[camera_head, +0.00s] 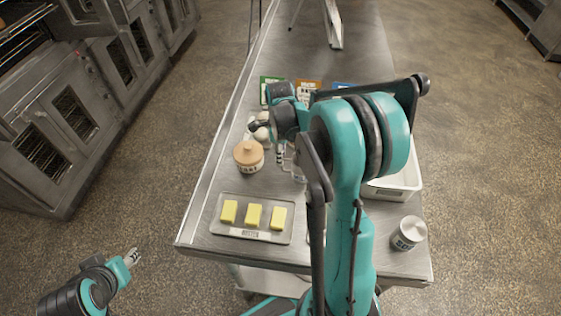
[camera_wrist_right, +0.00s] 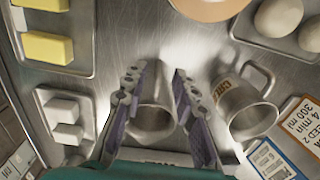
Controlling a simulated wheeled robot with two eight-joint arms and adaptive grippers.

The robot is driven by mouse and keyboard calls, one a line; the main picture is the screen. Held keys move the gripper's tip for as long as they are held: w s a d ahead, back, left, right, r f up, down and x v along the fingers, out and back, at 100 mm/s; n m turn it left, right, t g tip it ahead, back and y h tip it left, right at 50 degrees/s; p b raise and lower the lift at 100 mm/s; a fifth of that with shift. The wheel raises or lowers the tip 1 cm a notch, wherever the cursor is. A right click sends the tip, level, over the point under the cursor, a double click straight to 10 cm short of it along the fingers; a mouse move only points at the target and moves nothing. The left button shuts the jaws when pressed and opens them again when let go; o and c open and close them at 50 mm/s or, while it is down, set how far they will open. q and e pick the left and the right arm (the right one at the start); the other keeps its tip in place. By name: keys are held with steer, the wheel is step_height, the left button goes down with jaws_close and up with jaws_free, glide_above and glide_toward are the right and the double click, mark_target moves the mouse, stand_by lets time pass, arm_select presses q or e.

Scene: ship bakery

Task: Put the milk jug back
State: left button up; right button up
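In the right wrist view a plain metal jug (camera_wrist_right: 153,118) stands between the two fingers of my right gripper (camera_wrist_right: 160,78). The fingers are spread on either side of it, with a narrow gap showing at the right finger. I cannot tell for sure which is the milk jug. In the head view my right arm hides most of this area. My left gripper (camera_head: 132,257) is over the floor at lower left, away from the table; its finger opening is too small to tell.
On the metal table (camera_head: 200,190) are a butter tray (camera_head: 225,204), a lidded pot (camera_head: 249,158), a white bin (camera_head: 408,184) and a labelled tin (camera_head: 409,233). Eggs (camera_wrist_right: 275,18) and an orange card (camera_wrist_right: 300,125) lie near the labelled jug. Ovens (camera_head: 70,100) stand left.

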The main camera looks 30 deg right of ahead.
steer(key=s+a+r+n+t, duration=0.25)
steer(key=a+r+n, duration=0.3)
steer(key=r, duration=0.35)
steer(key=s+a+r+n+t, duration=0.1)
steer(key=s+a+n, duration=0.3)
steer(key=n, duration=0.6)
steer(key=s+a+r+n+t, duration=0.1)
steer(key=s+a+n+t, duration=0.2)
steer(key=n, duration=0.7)
steer(key=s+a, duration=0.2)
steer(key=s, duration=0.2)
steer(key=shift+s+r+t+p, duration=0.25)
steer(key=shift+s+t+p, duration=0.05)
steer(key=shift+s+t, duration=0.1)
steer(key=shift+a+f+n, duration=0.1)
steer(key=shift+n, duration=0.15)
